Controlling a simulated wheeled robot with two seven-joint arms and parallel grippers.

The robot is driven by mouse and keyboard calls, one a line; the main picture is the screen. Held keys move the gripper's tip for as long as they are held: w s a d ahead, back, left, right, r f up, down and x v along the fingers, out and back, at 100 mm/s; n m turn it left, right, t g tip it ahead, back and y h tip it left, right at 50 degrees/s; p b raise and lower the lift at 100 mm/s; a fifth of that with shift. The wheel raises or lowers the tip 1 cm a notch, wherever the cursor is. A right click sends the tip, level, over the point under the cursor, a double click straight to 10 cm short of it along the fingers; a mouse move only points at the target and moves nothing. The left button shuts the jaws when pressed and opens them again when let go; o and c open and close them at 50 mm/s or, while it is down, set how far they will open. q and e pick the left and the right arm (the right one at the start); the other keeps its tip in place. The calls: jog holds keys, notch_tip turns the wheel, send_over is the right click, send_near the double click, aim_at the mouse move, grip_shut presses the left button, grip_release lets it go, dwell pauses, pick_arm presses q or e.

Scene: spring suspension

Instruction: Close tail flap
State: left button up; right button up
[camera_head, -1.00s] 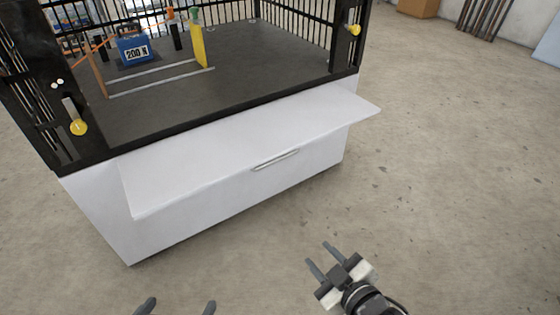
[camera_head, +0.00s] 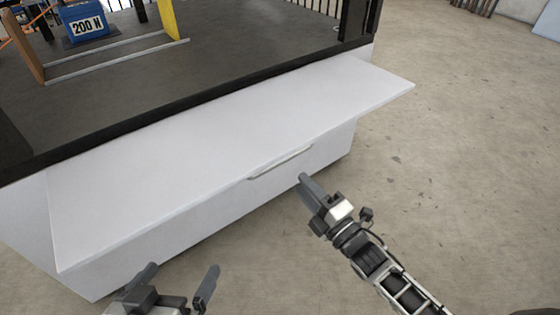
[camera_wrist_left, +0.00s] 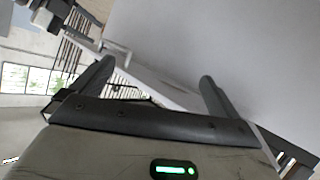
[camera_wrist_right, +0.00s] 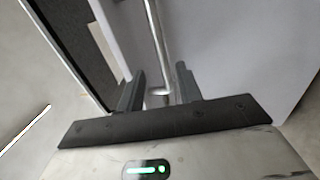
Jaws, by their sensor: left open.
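The tail flap (camera_head: 230,135) is a white panel that sticks out, folded down, from the front of the cage. My right gripper (camera_head: 305,181) is at the handle's right end. Its fingers are apart, closer together than the left ones, with the handle's end seen between them; contact cannot be told. My left gripper (camera_head: 178,274) is open and empty in front of the flap's left part. The flap also shows in the left wrist view (camera_wrist_left: 225,40).
Inside the cage, on a dark floor (camera_head: 150,80), stand a blue block marked 200 N (camera_head: 86,24) and a yellow post (camera_head: 168,18). The cage's black sill (camera_head: 200,97) runs behind the flap. The concrete floor (camera_head: 460,180) at the right is clear.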

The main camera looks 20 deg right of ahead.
aim_at(282, 162)
jog(key=b+x, duration=0.1)
jog(key=x, duration=0.8)
jog(key=shift+b, duration=0.35)
jog(key=shift+w, duration=0.35)
pick_arm(q)
jog(key=shift+d+r+t+h, duration=0.3)
jog(key=shift+r+t+h, duration=0.15)
jog(key=shift+r, duration=0.4)
pick_arm(e)
grip_shut()
